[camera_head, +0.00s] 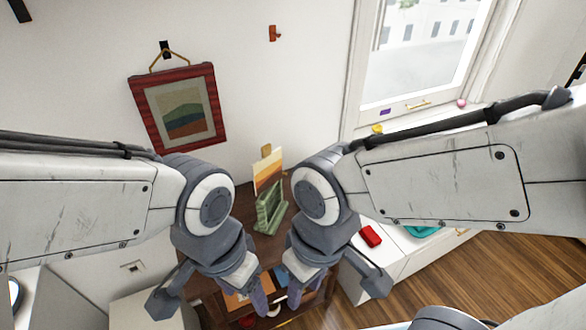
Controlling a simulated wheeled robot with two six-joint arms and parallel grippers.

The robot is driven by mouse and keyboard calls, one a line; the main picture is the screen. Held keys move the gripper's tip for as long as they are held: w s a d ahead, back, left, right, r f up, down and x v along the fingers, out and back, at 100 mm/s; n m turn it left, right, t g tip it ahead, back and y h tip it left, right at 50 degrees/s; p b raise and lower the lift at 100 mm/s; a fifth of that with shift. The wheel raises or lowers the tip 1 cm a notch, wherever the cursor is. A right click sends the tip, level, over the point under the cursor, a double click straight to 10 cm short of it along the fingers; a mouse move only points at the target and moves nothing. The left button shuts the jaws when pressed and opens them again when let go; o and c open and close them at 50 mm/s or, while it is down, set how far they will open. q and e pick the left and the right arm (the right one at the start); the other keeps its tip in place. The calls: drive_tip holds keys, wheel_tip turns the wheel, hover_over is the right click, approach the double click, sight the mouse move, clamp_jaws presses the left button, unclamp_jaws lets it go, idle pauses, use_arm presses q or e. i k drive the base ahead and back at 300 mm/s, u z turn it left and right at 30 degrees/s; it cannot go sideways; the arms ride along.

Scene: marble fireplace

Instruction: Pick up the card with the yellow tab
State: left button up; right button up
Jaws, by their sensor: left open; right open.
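A card (268,173) with orange, yellow and pale bands stands upright near the wall, with a yellowish-tan tab (265,150) at its top. I cannot tell whether the card rests in the stand. My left gripper (212,298) is open and empty, in front of and below the stand, to its left. My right gripper (331,288) is open and empty, to its lower right. My forearms flank the card and hide part of the table.
Orange and blue items (236,299) lie low between my grippers, partly hidden. A white cabinet (394,262) at right bears a red box (370,236).

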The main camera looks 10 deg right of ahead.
sight(266, 171)
drive_tip(key=k, duration=0.6)
drive_tip(key=z, duration=0.35)
drive_tip(key=i, duration=1.5)
drive_tip(key=u, duration=0.65)
